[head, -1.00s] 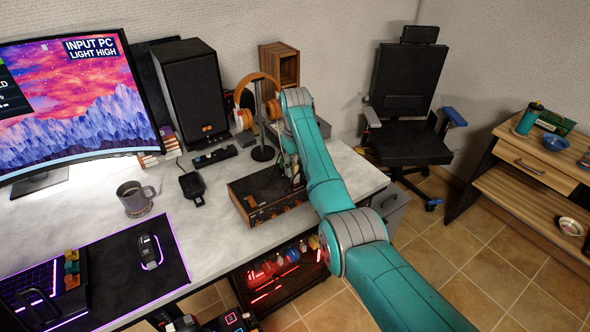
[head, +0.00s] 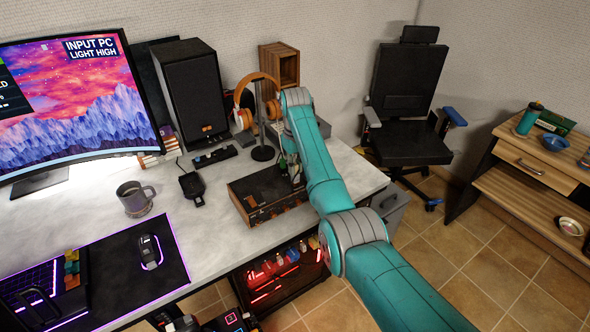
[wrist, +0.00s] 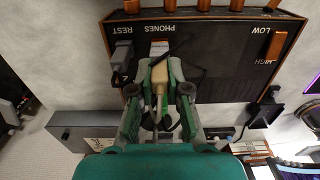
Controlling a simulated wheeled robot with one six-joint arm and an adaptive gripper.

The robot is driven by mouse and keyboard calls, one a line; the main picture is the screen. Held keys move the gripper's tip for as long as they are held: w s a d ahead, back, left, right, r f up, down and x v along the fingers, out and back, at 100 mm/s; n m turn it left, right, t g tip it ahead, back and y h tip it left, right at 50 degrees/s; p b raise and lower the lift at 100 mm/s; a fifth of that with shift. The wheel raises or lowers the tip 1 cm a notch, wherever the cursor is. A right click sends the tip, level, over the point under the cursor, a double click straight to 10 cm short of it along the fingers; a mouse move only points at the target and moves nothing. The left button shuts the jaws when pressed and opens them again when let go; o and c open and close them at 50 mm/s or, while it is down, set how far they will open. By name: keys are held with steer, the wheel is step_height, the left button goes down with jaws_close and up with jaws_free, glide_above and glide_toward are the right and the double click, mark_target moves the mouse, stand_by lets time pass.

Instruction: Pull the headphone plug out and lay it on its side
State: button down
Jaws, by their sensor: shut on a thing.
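The headphone plug (wrist: 159,76) is a pale tan piece between the green fingers of my gripper (wrist: 160,68) in the wrist view. My gripper is shut on it, just beside the PHONES label on the dark amplifier box (wrist: 215,60). A pale patch (wrist: 159,48) shows just beyond the fingertips. I cannot tell whether the plug's tip is still in a socket. In the head view my gripper (head: 293,172) is over the right part of the amplifier box (head: 262,185), and the plug is too small to make out.
A grey block (wrist: 123,54) sits by the REST label, left of my fingers. Thin black cable runs beside the plug. Orange headphones (head: 243,100) hang on a stand behind the box. A speaker (head: 190,88) stands to the left.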

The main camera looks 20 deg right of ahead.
mark_target(296, 164)
steer(key=shift+r, duration=3)
steer(key=shift+d, duration=0.1)
